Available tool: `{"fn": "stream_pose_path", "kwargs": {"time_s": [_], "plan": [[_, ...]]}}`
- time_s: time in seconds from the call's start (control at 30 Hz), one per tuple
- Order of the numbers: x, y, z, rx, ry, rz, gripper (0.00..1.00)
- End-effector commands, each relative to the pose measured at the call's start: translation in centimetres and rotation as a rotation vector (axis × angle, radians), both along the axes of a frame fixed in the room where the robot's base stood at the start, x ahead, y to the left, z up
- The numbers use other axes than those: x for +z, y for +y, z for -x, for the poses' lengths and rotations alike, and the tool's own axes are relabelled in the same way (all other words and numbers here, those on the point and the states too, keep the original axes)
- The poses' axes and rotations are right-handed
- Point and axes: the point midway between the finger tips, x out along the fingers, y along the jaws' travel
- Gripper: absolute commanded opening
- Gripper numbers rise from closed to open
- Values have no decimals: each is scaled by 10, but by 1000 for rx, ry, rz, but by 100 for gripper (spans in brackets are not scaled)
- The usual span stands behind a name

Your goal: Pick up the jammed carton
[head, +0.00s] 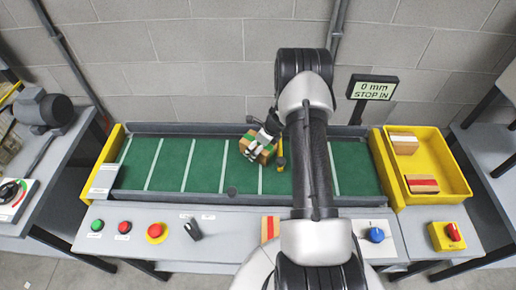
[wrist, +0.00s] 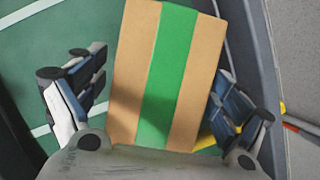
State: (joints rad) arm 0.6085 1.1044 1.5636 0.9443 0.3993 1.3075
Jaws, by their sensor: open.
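A tan carton with a green stripe (head: 263,156) lies on the green conveyor belt (head: 205,160), near the belt's far rail. In the wrist view the carton (wrist: 165,75) fills the middle, between my gripper's two fingers. My gripper (head: 258,143) is over the carton, partly hiding it. In the wrist view my gripper (wrist: 158,115) is open, with a finger on each side of the carton. A gap shows at the left finger; the right finger is close to the carton's edge, and I cannot tell if it touches.
A yellow piece (head: 281,153) stands right beside the carton. A yellow bin (head: 455,178) at the right holds two cartons. Another carton (head: 270,228) lies on the front panel, near buttons and a blue knob (head: 376,235). A sign (head: 373,87) reads "0 mm STOP IN". The belt's left part is clear.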

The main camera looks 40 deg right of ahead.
Motion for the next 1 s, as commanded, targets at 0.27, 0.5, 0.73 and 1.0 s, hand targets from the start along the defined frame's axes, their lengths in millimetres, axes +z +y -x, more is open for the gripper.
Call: {"fn": "stream_pose_path", "kwargs": {"time_s": [0.27,0.5,0.73,1.0], "plan": [[0,0,0,0,0,0,84],[0,0,0,0,0,0,68],[0,0,0,0,0,0,52],[0,0,0,0,0,0,34]]}}
